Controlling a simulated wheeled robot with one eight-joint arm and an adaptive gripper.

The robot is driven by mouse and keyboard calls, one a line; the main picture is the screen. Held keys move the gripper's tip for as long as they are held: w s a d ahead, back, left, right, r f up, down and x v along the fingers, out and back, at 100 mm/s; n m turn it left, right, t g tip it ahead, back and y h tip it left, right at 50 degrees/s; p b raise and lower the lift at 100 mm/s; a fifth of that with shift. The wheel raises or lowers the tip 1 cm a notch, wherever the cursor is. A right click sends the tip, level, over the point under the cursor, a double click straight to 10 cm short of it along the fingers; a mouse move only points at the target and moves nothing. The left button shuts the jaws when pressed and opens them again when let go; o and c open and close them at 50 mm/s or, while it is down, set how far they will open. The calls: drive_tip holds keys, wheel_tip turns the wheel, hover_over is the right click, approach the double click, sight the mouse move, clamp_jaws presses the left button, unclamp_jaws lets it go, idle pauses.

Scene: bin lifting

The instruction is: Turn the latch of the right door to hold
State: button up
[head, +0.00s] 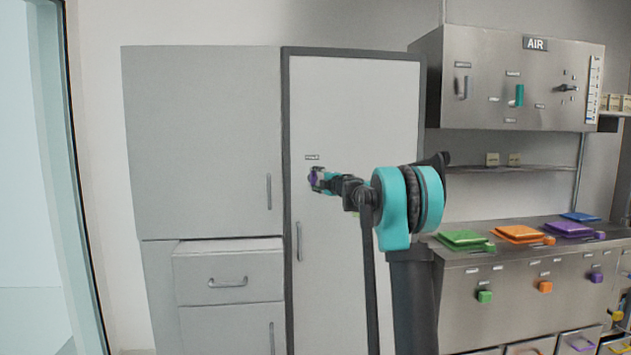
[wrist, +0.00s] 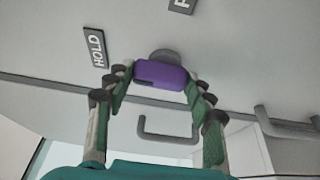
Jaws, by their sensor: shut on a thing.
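The right door (head: 355,110) is a light panel in a dark frame, and it looks closed. Its purple latch (head: 313,177) is on the door's left side, below a small label. In the wrist view the latch (wrist: 160,74) is a purple bar on a grey round base. My gripper (head: 325,182) reaches the latch from the right. In the wrist view its green fingers (wrist: 160,82) are shut on the bar's two ends. The HOLD label (wrist: 95,47) is left of the latch; a second label (wrist: 183,4) is cut off at the top.
A vertical handle (head: 299,241) is lower on the right door. A grey left door (head: 200,140) and a slightly protruding drawer (head: 228,270) are beside it. A steel counter (head: 480,262) with coloured lids and an AIR panel (head: 535,80) are at the right.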

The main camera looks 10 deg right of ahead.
idle(0.4)
drive_tip(key=o, duration=1.2)
drive_tip(key=shift+a, duration=0.1)
drive_tip(key=shift+c, duration=0.2)
drive_tip(key=v, duration=1.2)
